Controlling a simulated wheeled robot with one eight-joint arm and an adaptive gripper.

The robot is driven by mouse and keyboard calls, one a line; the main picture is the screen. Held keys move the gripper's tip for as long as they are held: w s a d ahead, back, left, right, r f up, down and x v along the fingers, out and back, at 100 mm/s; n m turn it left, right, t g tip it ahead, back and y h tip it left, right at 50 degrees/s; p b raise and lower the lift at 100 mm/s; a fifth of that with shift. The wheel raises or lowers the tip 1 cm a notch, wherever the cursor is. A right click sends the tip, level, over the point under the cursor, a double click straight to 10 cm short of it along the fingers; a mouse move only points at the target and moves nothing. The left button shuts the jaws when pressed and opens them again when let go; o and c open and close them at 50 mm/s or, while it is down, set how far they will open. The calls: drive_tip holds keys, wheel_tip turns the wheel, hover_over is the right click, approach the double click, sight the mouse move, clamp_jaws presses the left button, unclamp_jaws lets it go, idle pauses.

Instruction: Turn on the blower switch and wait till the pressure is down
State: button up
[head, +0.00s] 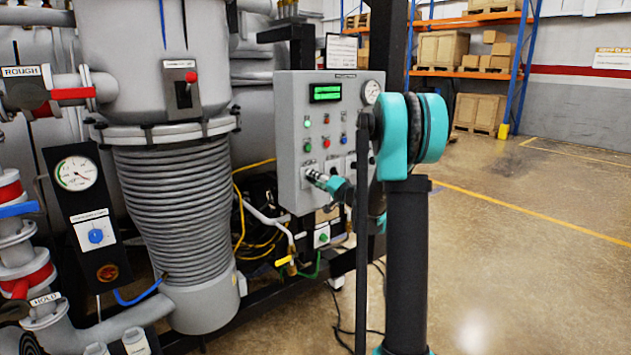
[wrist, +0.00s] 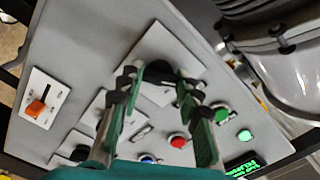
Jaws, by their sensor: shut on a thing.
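The grey control panel (head: 292,110) stands in the middle of the head view, with a green-lit display (head: 326,92), a round gauge (head: 371,91) and several buttons and lamps. My gripper (head: 316,177) is at the lower part of its face. In the wrist view my gripper (wrist: 158,74) has its fingers around a dark switch knob (wrist: 160,68) on a white plate. The fingers partly hide the knob, and its label and position cannot be read. The panel display also shows in the wrist view (wrist: 243,165), but its digits are not legible.
An orange switch (wrist: 37,108) sits on another plate of the panel. A grey ribbed vessel (head: 175,200) and a dial gauge (head: 76,174) stand left of the panel. Cables hang below it. The floor (head: 530,240) on the right is clear.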

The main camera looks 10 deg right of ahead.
drive_tip(key=shift+m, duration=0.3)
drive_tip(key=m, duration=1.1)
idle(0.5)
drive_tip(key=o, duration=1.2)
drive_tip(key=shift+c, duration=0.2)
drive_tip(key=shift+s+d, duration=0.1)
drive_tip(key=v, duration=1.1)
drive_tip(key=shift+s+d, duration=0.15)
drive_tip(key=shift+s, duration=0.25)
